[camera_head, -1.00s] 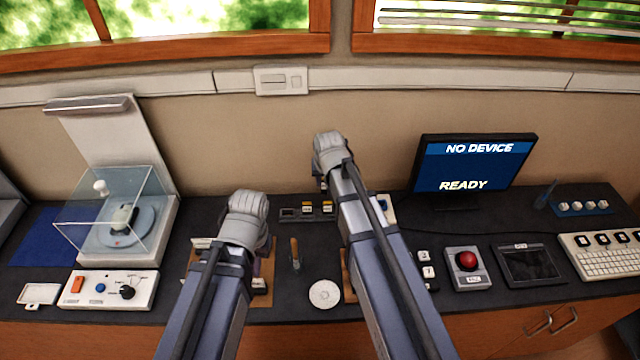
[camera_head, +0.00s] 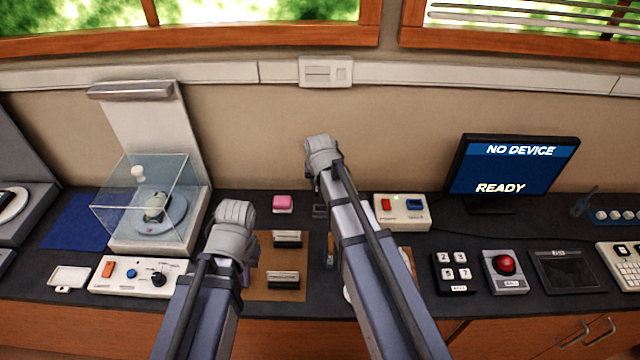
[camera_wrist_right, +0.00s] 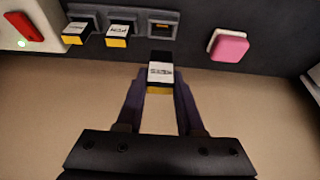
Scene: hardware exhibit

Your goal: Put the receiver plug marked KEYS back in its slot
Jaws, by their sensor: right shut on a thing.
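My right gripper (camera_wrist_right: 160,82) is shut on a small dark plug (camera_wrist_right: 160,73) with a white label and a yellow end. The label is upside down in the right wrist view and looks like KEYS, though blurred. The plug is held just short of the dark slot block, in line with its empty slot (camera_wrist_right: 163,27) and apart from it. Two labelled plugs (camera_wrist_right: 79,30) (camera_wrist_right: 119,34) sit in the block's other slots. In the head view my right arm hides most of the block (camera_head: 320,210). My left gripper (camera_head: 246,272) is low over the counter, its fingers mostly hidden by its wrist.
A pink block (camera_head: 282,203) sits beside the slot block. A box with red and blue switches (camera_head: 403,211) stands on its other side. The monitor (camera_head: 511,168) reads NO DEVICE, READY. A brown board (camera_head: 262,285) with two brush-like pieces lies near my left gripper.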

